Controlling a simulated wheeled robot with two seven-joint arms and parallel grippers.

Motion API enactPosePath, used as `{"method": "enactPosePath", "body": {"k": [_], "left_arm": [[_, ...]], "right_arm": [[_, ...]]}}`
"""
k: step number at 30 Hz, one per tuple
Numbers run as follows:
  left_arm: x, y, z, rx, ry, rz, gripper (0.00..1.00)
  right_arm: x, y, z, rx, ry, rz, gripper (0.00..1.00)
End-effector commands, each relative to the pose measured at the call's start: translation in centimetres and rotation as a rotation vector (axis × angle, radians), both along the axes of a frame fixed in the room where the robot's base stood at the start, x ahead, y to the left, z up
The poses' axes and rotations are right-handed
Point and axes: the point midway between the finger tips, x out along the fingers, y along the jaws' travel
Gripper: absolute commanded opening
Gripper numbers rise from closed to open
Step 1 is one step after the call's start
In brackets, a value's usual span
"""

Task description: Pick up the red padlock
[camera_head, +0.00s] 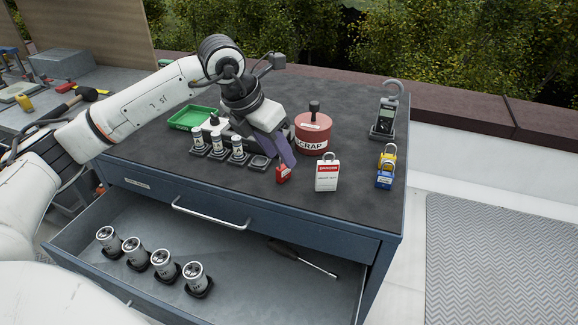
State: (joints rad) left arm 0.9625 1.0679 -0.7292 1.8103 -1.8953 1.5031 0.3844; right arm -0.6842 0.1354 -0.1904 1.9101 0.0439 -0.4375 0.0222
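The red padlock (283,174) is near the front edge of the dark cabinet top, left of a white and red danger tag. My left gripper (285,160) reaches down from above, its purple fingers right over and behind the padlock. The fingers hide the padlock's upper part. I cannot tell whether they are open or closed on it, or whether the padlock is lifted. My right gripper is not in view.
The danger tag (327,178) stands close right, the red scrap canister (313,134) behind. Yellow (388,158) and blue (384,179) padlocks, a meter (384,118), a green tray (190,118) and white-capped cylinders (218,144) share the top. Below, an open drawer (235,285) holds metal canisters and a screwdriver.

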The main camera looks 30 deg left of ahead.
Motion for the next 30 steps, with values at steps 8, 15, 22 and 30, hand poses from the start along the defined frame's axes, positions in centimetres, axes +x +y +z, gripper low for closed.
{"method": "enactPosePath", "body": {"k": [8, 15, 22, 30], "left_arm": [[0.9, 2.1, -2.6, 0.062, 0.023, 0.042, 0.37], [1.9, 1.9, -4.4, 0.059, 0.019, 0.041, 0.37], [4.0, 1.9, -6.9, 0.058, 0.021, 0.040, 0.37], [4.7, 1.9, -8.8, 0.058, 0.018, 0.040, 0.37]], "right_arm": [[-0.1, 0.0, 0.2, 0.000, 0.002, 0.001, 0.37], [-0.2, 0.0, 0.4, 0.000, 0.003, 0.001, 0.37], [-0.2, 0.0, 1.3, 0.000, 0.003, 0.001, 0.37], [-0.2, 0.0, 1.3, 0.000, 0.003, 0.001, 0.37]]}}
